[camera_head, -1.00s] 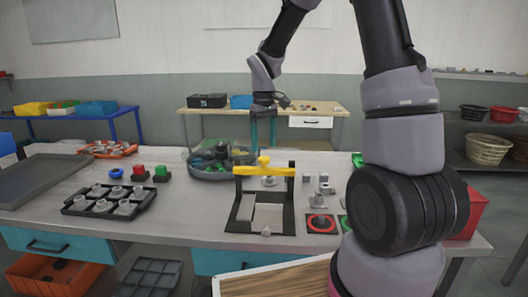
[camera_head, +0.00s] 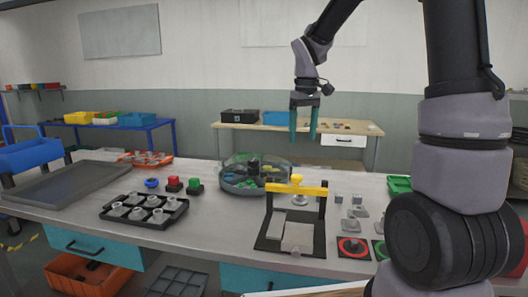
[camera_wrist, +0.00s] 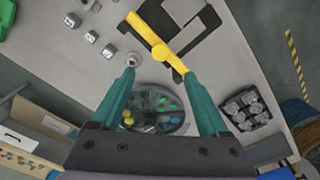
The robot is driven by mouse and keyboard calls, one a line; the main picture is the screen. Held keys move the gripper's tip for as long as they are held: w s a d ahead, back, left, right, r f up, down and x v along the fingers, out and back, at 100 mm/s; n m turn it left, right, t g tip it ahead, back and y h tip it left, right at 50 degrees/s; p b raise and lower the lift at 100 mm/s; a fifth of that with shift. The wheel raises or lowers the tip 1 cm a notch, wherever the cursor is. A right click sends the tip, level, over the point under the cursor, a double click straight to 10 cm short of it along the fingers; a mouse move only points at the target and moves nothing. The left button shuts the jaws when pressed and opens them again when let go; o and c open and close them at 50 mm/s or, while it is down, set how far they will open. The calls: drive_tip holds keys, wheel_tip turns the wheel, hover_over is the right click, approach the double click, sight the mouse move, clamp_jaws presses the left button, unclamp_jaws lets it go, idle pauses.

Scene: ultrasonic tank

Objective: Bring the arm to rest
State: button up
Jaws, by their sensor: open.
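My gripper (camera_head: 304,120) is raised above the far side of the workbench (camera_head: 230,222), with its two teal fingers pointing down. The fingers are apart and nothing is between them. In the wrist view my gripper (camera_wrist: 165,98) also shows spread fingers, with the round divided tray (camera_wrist: 152,108) seen far below between them. In the head view the round tray (camera_head: 228,184) stands on the bench behind the black fixture (camera_head: 262,243) with its yellow bar (camera_head: 297,188). My gripper is clear of all of these.
A wooden table (camera_head: 375,131) stands behind. Air around my gripper is free.

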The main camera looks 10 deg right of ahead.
drive_tip(key=s+d+r+m+t, duration=0.1)
drive_tip(key=s+r+m+t, duration=0.1)
drive_tip(key=s, duration=0.5)
drive_tip(key=s+d+r+m+t+y, duration=0.1)
drive_tip(key=s+d+r+m+t, duration=0.1)
drive_tip(key=s+r+m, duration=0.2)
drive_tip(key=s+d+r+m+t, duration=0.2)
drive_tip(key=s+r, duration=0.2)
drive_tip(key=s, duration=0.5)
drive_tip(key=shift+s+r+m+t+y, duration=0.25)
drive_tip(key=shift+s+m+t+y, duration=0.05)
drive_tip(key=shift+s+m+y, duration=0.1)
